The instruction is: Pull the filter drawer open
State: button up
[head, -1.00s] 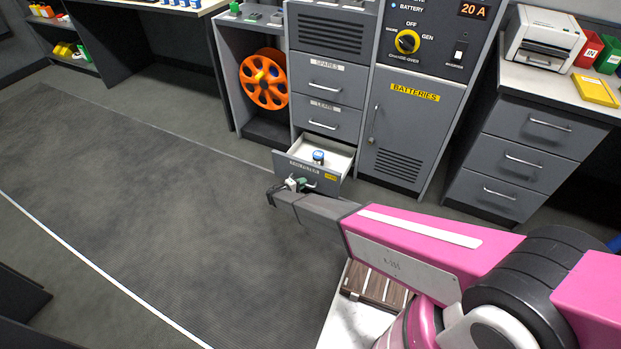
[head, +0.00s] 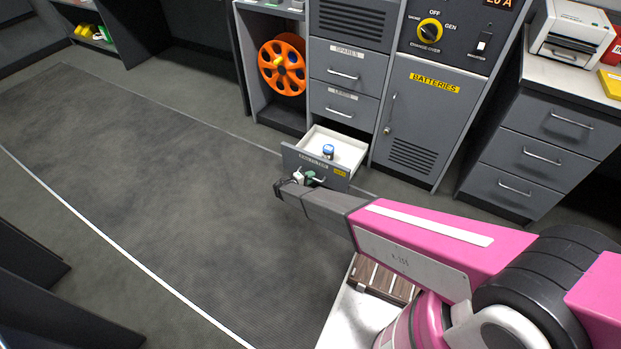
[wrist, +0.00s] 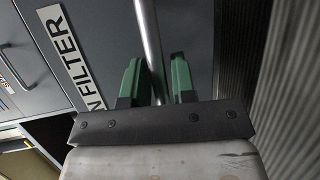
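The filter drawer (head: 345,145) is the lowest drawer of the grey cabinet. It stands out from the cabinet, with its white inside showing and a small blue-topped item (head: 328,151) in it. In the wrist view its grey front (wrist: 190,28) carries a label that includes the word FILTER. My gripper (head: 312,178) is at the drawer's front. In the wrist view, the silver bar handle (wrist: 149,35) runs between the green fingers of my gripper (wrist: 158,75), which are close on both sides of it. Finger contact is partly hidden.
The closed spares drawer (head: 342,73) and another closed drawer (head: 340,103) are above. A batteries door (head: 422,115) is to the right, and an orange reel (head: 283,66) to the left. The dark floor mat (head: 170,170) before the cabinet is clear.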

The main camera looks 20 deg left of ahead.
jog(key=v, duration=1.1)
jog(key=shift+d+f, duration=0.1)
dwell(0.5)
